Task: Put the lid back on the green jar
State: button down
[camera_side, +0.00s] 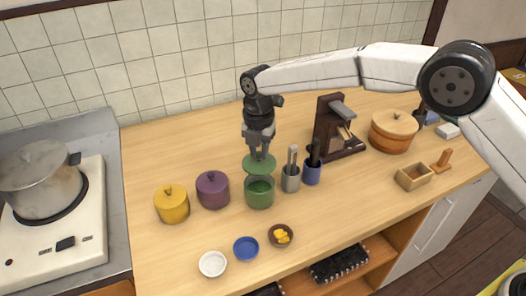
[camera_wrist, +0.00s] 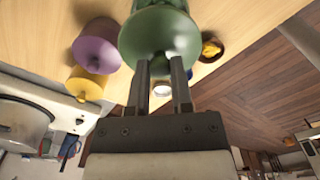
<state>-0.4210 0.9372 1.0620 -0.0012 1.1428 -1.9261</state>
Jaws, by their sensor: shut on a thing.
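The green jar (camera_side: 259,196) stands on the wooden counter with its top open and green contents showing inside. My gripper (camera_side: 259,154) is directly above it, pointing down and shut on the green lid (camera_side: 259,165). The lid is roughly level and held a little above the jar's rim, with a small gap visible. In the wrist view the lid (camera_wrist: 160,32) fills the top middle, in front of my two fingers (camera_wrist: 160,72).
A purple jar (camera_side: 212,190) and yellow jar (camera_side: 172,205) stand lidded to the left. Utensil cups, grey (camera_side: 290,180) and blue (camera_side: 312,174), stand close right. Small bowls, white (camera_side: 212,264), blue (camera_side: 246,248) and brown (camera_side: 280,236), sit in front. A brown stand (camera_side: 335,130) is behind right.

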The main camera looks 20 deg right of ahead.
aim_at(259, 161)
jog(key=shift+f, duration=2.8)
jog(key=shift+f, duration=0.15)
dwell(0.3)
grip_release()
dwell(0.5)
jog(key=shift+r, duration=0.2)
jog(key=shift+r, duration=3.3)
